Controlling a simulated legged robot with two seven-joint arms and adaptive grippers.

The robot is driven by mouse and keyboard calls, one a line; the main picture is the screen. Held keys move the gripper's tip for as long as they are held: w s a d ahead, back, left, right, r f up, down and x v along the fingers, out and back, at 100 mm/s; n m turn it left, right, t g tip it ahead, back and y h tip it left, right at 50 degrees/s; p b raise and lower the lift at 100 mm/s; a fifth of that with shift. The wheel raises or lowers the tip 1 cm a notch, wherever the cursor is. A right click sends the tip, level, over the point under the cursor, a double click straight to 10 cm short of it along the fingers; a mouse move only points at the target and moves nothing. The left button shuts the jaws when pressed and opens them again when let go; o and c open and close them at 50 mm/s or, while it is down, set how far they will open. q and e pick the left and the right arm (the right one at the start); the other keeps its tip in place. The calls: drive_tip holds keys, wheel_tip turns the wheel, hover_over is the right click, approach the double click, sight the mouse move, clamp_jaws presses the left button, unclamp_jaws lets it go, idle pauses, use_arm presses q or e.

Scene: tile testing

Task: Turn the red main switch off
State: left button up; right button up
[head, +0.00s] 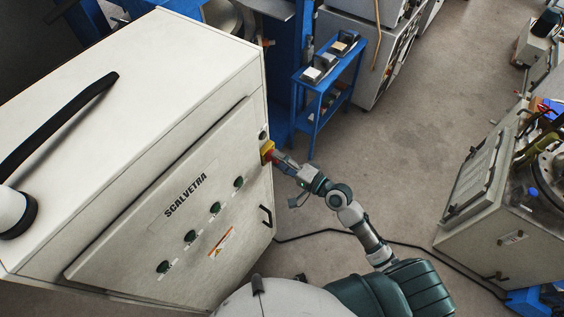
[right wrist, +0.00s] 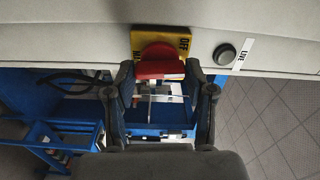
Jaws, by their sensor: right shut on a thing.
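The red main switch (right wrist: 158,62) sits on a yellow plate (right wrist: 181,38) on the front of the white SCALVETRA cabinet (head: 150,210). "OFF" is readable on the plate in the right wrist view; other lettering is partly covered. In the head view the yellow plate (head: 266,150) is near the cabinet's right edge. My right gripper (right wrist: 165,75) is shut on the red switch, one finger on each side of its handle. In the head view the right gripper (head: 277,158) reaches the switch from the right. My left gripper is not in view.
A dark round button (right wrist: 224,54) beside a "LIVE" label is right of the switch in the right wrist view. Several dark knobs (head: 214,208) and a black handle (head: 265,216) are on the cabinet front. A blue cart (head: 325,85) stands behind. A grey machine (head: 500,225) stands right, with open floor between.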

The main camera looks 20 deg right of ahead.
drive_tip(key=n, duration=0.3)
drive_tip(key=n+b, duration=0.1)
drive_tip(key=shift+s+a+f+n, duration=0.15)
drive_tip(key=shift+f+n, duration=0.3)
drive_tip(key=shift+n, duration=1.45)
drive_tip(key=o, duration=1)
drive_tip(key=shift+c, duration=0.2)
drive_tip(key=shift+o, duration=1)
drive_tip(key=v, duration=1.1)
drive_tip(key=shift+s+d, duration=0.2)
drive_tip(key=shift+d, duration=0.15)
